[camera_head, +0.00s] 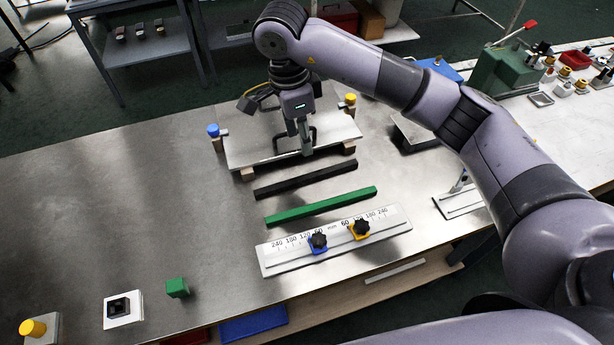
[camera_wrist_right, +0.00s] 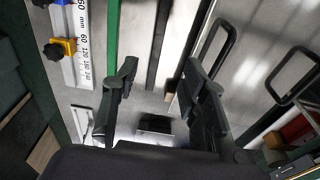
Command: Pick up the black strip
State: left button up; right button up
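The black strip (camera_head: 305,179) lies on the metal table between a green strip (camera_head: 320,206) and the raised pale plate (camera_head: 345,129). My right gripper (camera_head: 308,148) points down over the plate's front edge, just behind the middle of the black strip. In the right wrist view my right gripper (camera_wrist_right: 157,88) is open, its two fingers apart with nothing held. The black strip (camera_wrist_right: 158,45) runs in the gap between the fingers in that view, and the green strip (camera_wrist_right: 112,38) passes by the left finger. The exact height above the strip cannot be told. My left gripper is not in view.
A ruler board (camera_head: 285,262) with a blue slider (camera_head: 318,243) and a yellow slider (camera_head: 359,230) lies in front. A green cube (camera_head: 177,287) and a white base with a black block (camera_head: 119,310) are at front left.

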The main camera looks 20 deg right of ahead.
jog(key=p, duration=0.2)
send_over(308, 176)
jog(key=f, duration=0.7)
jog(key=shift+w+a+f, duration=0.1)
jog(key=shift+a, duration=0.15)
jog(key=shift+f+p, duration=0.3)
jog(key=shift+f, duration=0.2)
jog(key=f, duration=0.2)
jog(key=f+p, duration=0.1)
jog(key=shift+s+f+p, duration=0.2)
jog(key=shift+f+p, duration=0.1)
jog(key=shift+f, duration=0.05)
jog(key=shift+d+f, duration=0.1)
jog(key=shift+f, duration=0.35)
grip_shut()
